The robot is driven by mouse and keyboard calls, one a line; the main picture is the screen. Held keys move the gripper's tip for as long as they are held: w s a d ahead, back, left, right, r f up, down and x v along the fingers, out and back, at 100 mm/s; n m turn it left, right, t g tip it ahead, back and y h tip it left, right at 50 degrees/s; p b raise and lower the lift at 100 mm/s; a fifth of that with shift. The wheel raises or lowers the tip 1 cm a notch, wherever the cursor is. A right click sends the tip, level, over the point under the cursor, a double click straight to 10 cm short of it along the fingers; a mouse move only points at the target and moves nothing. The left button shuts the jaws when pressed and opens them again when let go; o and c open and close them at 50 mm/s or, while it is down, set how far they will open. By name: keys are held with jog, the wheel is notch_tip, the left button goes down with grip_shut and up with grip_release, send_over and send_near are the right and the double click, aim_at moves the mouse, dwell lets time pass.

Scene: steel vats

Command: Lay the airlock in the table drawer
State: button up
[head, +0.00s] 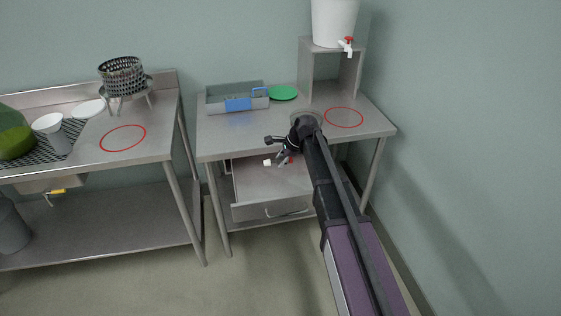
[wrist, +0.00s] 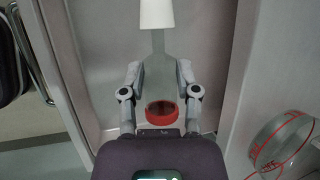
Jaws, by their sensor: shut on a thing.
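My gripper (head: 283,157) is shut on the airlock (head: 267,162), above the open table drawer (head: 270,211). In the wrist view my gripper (wrist: 159,82) has one finger on each side of the airlock (wrist: 158,65). The airlock has a clear body, a white end pointing away from the wrist and a red band at the near end. The drawer is pulled out under the right table, and its visible floor looks bare. Its wall (wrist: 62,65) and handle show at the left of the wrist view. I cannot tell whether the airlock touches the drawer.
The steel tabletop (head: 235,135) lies behind and above the drawer. It holds a grey caddy (head: 222,99), a green disc (head: 283,93) and a stand with a white tapped vessel (head: 334,22). A clear red-marked vessel (wrist: 283,147) shows at the lower right. Another steel table (head: 85,160) stands left.

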aim_at(277, 186)
jog(key=shift+r, duration=0.1)
notch_tip(277, 186, down, 11)
jog(key=b, duration=1.1)
dwell(0.4)
jog(key=shift+d, duration=0.1)
jog(key=o, duration=1)
jog(key=shift+c, duration=0.2)
notch_tip(277, 186, up, 11)
jog(key=p, duration=1.1)
